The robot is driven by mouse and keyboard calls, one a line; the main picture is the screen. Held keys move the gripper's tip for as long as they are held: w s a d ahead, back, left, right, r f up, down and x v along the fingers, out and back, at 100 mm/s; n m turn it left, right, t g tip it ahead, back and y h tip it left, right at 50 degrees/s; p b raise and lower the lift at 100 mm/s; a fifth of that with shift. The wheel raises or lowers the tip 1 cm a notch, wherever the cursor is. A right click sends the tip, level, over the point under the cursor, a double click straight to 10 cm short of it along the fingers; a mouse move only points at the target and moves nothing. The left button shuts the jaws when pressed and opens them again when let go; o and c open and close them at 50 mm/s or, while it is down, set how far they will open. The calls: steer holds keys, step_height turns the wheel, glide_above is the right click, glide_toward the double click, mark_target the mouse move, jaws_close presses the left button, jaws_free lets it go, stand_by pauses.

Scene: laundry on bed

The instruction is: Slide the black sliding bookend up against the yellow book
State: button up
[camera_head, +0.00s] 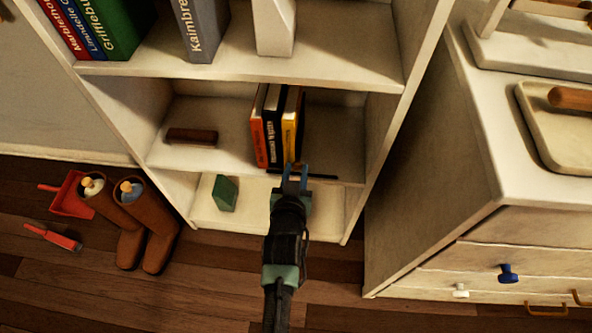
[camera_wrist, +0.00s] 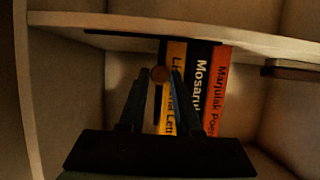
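The black sliding bookend (camera_head: 302,112) is a thin dark upright plate just right of the yellow book (camera_head: 289,128) on the middle shelf. In the wrist view the bookend (camera_wrist: 162,47) shows as a dark strip at the left side of the yellow book (camera_wrist: 174,85), touching it or nearly so. A round brown knob (camera_wrist: 160,74) shows at the bookend's front. The fingers hide part of the bookend and the yellow book.
A black book (camera_head: 272,125) and an orange book (camera_head: 258,135) stand left of the yellow one. A dark rail (camera_head: 322,177) runs along the shelf's front edge. A brown block (camera_head: 190,136) lies at left. The shelf right of the bookend is clear up to the side wall (camera_head: 378,120).

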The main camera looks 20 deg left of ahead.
jaws_close()
stand_by(1.0)
